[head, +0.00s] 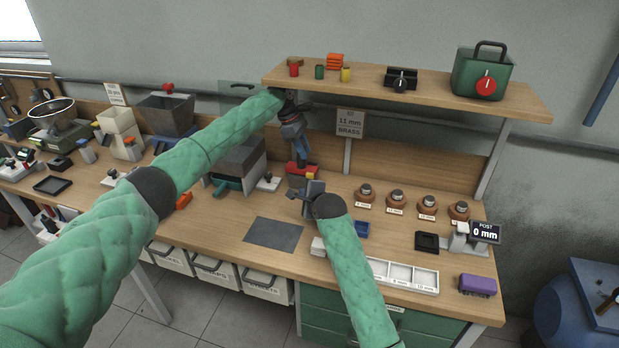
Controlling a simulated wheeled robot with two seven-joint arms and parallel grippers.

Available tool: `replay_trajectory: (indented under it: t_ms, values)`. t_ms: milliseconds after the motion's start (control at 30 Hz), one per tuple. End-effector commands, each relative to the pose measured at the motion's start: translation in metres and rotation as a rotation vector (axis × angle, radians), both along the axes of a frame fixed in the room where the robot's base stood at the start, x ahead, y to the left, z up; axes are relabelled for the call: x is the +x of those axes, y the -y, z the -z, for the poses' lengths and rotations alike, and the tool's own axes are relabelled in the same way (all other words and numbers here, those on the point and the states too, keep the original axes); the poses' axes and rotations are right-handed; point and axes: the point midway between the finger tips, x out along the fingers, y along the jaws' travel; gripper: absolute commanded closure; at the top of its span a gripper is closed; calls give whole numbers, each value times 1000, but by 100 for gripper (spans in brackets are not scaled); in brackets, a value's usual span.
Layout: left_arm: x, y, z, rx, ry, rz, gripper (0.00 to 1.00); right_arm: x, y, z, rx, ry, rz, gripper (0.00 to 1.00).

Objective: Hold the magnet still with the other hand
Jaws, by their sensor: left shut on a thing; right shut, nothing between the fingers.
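My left gripper (302,160) points down at the back middle of the bench, below the shelf. It is shut on a small red piece (297,169), which may be the magnet; fingers and wrist hide part of it. My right gripper (309,188) is just below and in front of it in the picture, shut and empty. Whether the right gripper touches the red piece or the block under it cannot be told. No other thing can be clearly picked out as a magnet.
A grey mat (273,235) lies in front. Several round brown-based pieces (397,198) stand to the right, with a white divided tray (405,275), a post display (484,232) and a purple block (478,285). The wooden shelf (420,88) overhangs the back.

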Motion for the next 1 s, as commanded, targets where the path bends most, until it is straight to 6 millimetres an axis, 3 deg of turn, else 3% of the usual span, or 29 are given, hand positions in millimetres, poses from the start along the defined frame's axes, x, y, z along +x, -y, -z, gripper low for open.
replay_trajectory:
  t_ms: [467,500,600,1000]
  values:
    - [0,0,0,0,0,0,100,0,0,0,0,0,0,100]
    - [0,0,0,0,0,0,65,0,0,0,0,0,0,100]
    - [0,0,0,0,0,0,47,0,0,0,0,0,0,100]
    - [1,-2,-6,-1,1,0,47,0,0,0,0,0,0,100]
